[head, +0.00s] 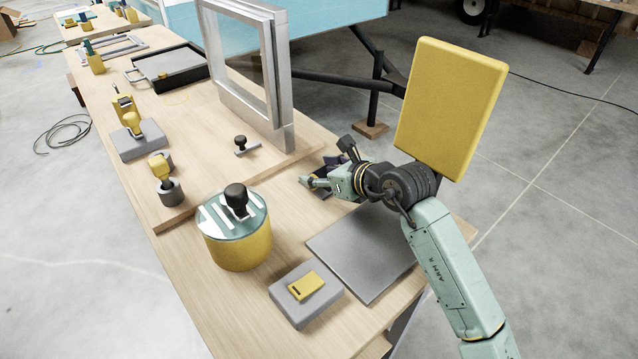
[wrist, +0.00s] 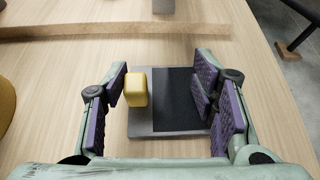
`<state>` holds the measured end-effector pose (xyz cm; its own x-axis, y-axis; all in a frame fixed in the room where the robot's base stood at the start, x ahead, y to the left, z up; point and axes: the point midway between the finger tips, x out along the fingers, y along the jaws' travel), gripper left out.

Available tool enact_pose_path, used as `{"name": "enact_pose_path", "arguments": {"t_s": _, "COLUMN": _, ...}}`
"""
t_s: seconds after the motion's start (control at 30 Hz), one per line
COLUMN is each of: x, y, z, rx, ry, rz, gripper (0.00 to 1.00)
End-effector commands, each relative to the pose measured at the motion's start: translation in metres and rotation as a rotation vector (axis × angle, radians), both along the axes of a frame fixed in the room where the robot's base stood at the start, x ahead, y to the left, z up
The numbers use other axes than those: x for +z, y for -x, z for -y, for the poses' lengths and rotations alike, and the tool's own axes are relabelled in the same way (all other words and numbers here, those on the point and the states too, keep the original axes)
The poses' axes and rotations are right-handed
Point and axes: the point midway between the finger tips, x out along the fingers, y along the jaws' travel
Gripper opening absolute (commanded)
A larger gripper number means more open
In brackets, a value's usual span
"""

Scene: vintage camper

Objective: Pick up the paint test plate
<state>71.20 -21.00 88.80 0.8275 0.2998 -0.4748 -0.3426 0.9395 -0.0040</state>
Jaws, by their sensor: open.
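In the wrist view, a flat grey plate (wrist: 140,125) with a dark panel (wrist: 178,100) and a yellow block (wrist: 136,88) on its left side lies on the wooden bench. I take it to be the paint test plate. My gripper (wrist: 161,88) is open, with its purple-padded fingers on either side of the plate in the picture. The right finger overlaps the plate's right edge; I cannot tell whether they touch. In the head view, my gripper (head: 315,182) is low over the bench, and only a dark part of the plate (head: 321,193) shows beside it.
A large grey sheet (head: 350,260) lies in front of my gripper. A yellow drum (head: 238,248) and a grey block (head: 310,308) with a yellow piece stand nearby. A metal window frame (head: 283,90) rises behind. A wooden strip (wrist: 100,31) crosses the bench beyond the plate.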

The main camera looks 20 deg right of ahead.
Motion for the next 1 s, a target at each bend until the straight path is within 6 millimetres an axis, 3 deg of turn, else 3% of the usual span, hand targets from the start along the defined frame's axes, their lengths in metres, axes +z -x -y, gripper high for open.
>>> {"name": "enact_pose_path", "arguments": {"t_s": 0.5, "x": -0.0069, "y": 0.0004, "z": 0.0021, "rx": -0.004, "ry": -0.002, "rz": -0.017, "gripper": 0.0}}
{"name": "enact_pose_path", "arguments": {"t_s": 1.0, "x": -0.0078, "y": 0.0003, "z": 0.0029, "rx": -0.006, "ry": -0.001, "rz": -0.017, "gripper": 0.0}}
